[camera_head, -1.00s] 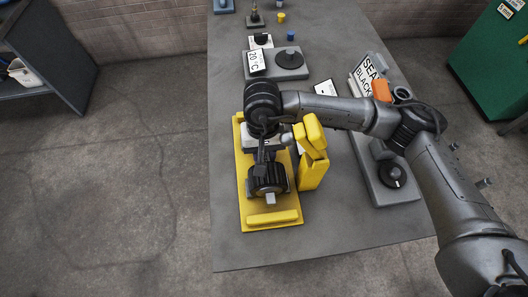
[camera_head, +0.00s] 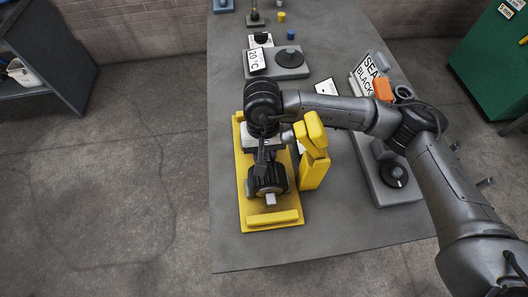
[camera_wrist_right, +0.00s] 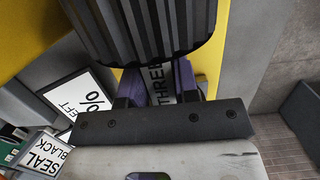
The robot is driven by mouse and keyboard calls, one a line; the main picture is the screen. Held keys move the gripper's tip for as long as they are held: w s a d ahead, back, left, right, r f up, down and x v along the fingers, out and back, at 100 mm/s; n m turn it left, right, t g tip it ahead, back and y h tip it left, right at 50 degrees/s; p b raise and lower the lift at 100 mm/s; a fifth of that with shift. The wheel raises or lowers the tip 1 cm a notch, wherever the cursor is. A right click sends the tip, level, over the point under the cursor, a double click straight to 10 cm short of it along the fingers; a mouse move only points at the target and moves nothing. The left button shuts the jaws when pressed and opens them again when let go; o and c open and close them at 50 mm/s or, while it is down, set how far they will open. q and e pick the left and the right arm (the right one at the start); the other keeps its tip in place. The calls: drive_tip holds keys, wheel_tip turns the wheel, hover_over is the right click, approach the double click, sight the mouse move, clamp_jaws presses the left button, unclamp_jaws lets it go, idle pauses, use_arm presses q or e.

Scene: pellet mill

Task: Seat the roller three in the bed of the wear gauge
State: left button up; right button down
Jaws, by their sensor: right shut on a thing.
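Roller three (camera_head: 267,181) is a black ridged cylinder with a grey square shaft end facing the near side. In the head view it sits over the near half of the yellow wear gauge (camera_head: 286,217). My right gripper (camera_head: 263,161) is shut on the roller's far shaft end. In the right wrist view the gripper's pads (camera_wrist_right: 158,88) flank a grey end marked "THREE", below the ridged body (camera_wrist_right: 145,28). The roller appears in line with the gauge. Its underside and the bed are hidden, so I cannot tell whether it touches the bed. My left gripper is out of view.
A yellow upright block (camera_head: 314,160) stands at the gauge's right side. Grey fixtures with a "SEAL BLACK" sign (camera_head: 369,76) lie further right, and a "20 °C" display (camera_head: 256,61) stands behind. The table's left front area is clear.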

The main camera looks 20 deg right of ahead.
drive_tip(key=shift+w+r, duration=0.1)
drive_tip(key=shift+r, duration=0.15)
drive_tip(key=c, duration=1.3)
unclamp_jaws()
drive_tip(key=o, duration=0.3)
drive_tip(key=shift+w, duration=0.1)
drive_tip(key=shift+o, duration=1.1)
drive_tip(key=shift+f, duration=0.2)
